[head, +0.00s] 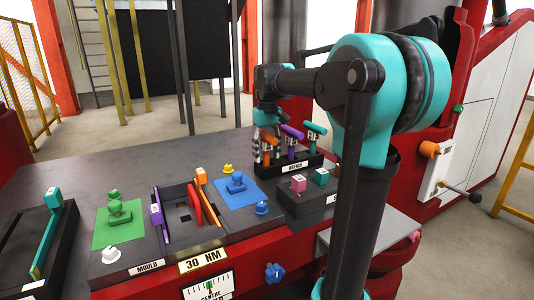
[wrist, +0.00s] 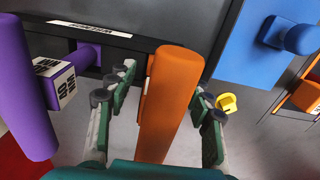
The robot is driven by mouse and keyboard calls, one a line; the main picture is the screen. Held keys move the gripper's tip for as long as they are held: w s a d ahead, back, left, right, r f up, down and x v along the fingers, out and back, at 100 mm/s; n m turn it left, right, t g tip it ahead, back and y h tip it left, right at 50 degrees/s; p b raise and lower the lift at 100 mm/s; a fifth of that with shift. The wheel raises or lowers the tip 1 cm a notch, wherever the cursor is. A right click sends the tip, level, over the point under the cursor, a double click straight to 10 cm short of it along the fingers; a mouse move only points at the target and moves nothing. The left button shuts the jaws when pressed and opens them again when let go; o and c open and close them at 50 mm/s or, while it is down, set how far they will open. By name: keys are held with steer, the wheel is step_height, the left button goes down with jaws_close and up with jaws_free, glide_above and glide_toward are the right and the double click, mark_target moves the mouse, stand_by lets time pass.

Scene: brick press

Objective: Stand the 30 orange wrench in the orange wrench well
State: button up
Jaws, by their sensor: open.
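The orange wrench (head: 277,144) is at the rack labelled WRENCH (head: 292,169), in the head view. In the wrist view its orange handle (wrist: 170,95) lies between the fingers of my gripper (wrist: 162,92). The fingers are open, one on each side, with a visible gap on the right. My gripper also shows in the head view (head: 264,148), at the rack's left end. The orange wrench's lower end and its well are hidden, so I cannot tell how it is seated.
A purple wrench (head: 293,132) and a teal wrench (head: 314,131) stand right of the orange one. The purple one is close to my fingers in the wrist view (wrist: 28,90). The mould block (head: 165,250), blue mat (head: 237,193) and green mat (head: 118,226) lie to the left.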

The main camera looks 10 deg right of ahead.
step_height(320, 180, up, 19)
stand_by(1.4)
